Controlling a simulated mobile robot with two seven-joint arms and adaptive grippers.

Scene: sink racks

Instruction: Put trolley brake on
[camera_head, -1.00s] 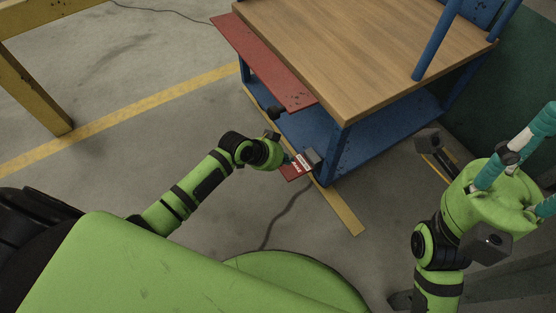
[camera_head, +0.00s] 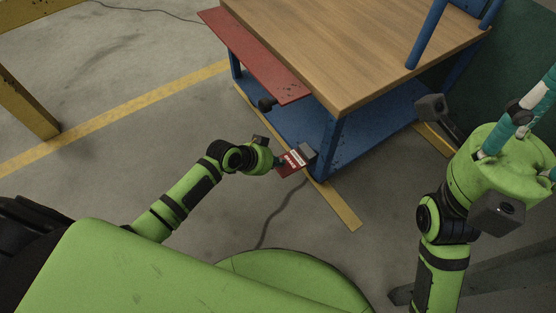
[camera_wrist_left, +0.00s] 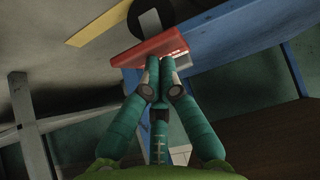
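The trolley (camera_head: 345,60) has a wooden top and a blue frame, at the upper right of the head view. Its brake pedal is a small red plate (camera_head: 290,166) with a white label, low at the near corner beside a caster. The red plate shows in the left wrist view (camera_wrist_left: 150,46) too. My left gripper (camera_head: 279,161) is at the pedal's left edge. In the left wrist view its teal fingertips (camera_wrist_left: 160,64) are together, overlapping the plate's lower edge; contact is unclear. My right gripper (camera_head: 520,128) is at the right edge, its fingertips out of frame.
A long red panel (camera_head: 255,55) juts from the trolley's left side. A blue lower shelf (camera_head: 285,125) lies under the top. A yellow frame (camera_head: 25,100) stands at the left. Yellow floor lines and a dark cable cross the floor. Open floor lies left of the trolley.

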